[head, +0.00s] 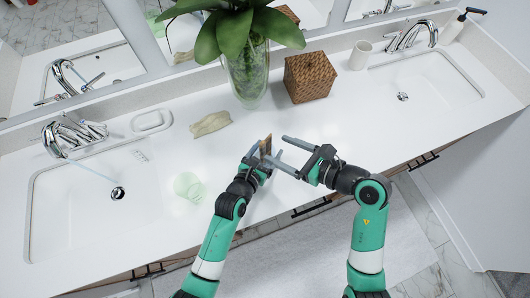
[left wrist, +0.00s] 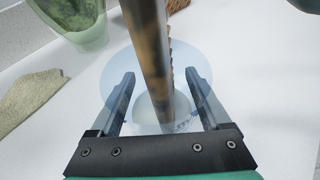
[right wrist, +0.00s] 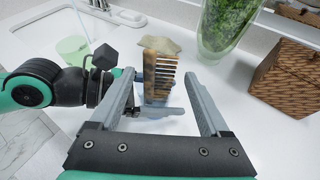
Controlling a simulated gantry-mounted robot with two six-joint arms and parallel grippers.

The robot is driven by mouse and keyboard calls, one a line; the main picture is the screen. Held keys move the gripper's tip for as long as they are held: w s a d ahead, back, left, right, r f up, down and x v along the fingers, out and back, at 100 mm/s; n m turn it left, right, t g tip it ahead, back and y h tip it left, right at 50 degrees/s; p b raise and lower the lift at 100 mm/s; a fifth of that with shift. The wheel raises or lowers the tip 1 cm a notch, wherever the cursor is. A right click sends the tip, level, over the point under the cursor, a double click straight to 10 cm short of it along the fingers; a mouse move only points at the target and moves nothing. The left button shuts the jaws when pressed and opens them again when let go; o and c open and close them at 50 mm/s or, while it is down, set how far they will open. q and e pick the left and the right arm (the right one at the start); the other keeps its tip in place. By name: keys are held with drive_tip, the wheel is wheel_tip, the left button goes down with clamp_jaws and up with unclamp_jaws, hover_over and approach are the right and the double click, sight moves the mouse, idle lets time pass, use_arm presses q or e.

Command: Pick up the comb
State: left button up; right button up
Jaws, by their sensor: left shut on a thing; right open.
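The brown comb (head: 266,146) is held up above the counter by my left gripper (head: 258,160), which is shut on it. In the left wrist view the comb (left wrist: 148,50) rises between the fingers (left wrist: 160,78), seen nearly edge-on. In the right wrist view the comb (right wrist: 158,72) shows its teeth and stands upright in the left gripper. My right gripper (head: 277,150) is open, its fingers pointing left toward the comb. In the right wrist view the comb lies between and beyond the open fingertips (right wrist: 158,76). Whether they touch it I cannot tell.
A folded beige cloth (head: 211,124), a soap dish (head: 152,121) and a pale green glass (head: 189,186) are on the counter to the left. A plant vase (head: 247,75) and a woven box (head: 309,77) stand behind. Sinks lie at both sides. The counter right of my grippers is clear.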

sight(267, 143)
drive_tip(key=shift+x, duration=2.7)
drive_tip(key=shift+r, duration=0.2)
clamp_jaws()
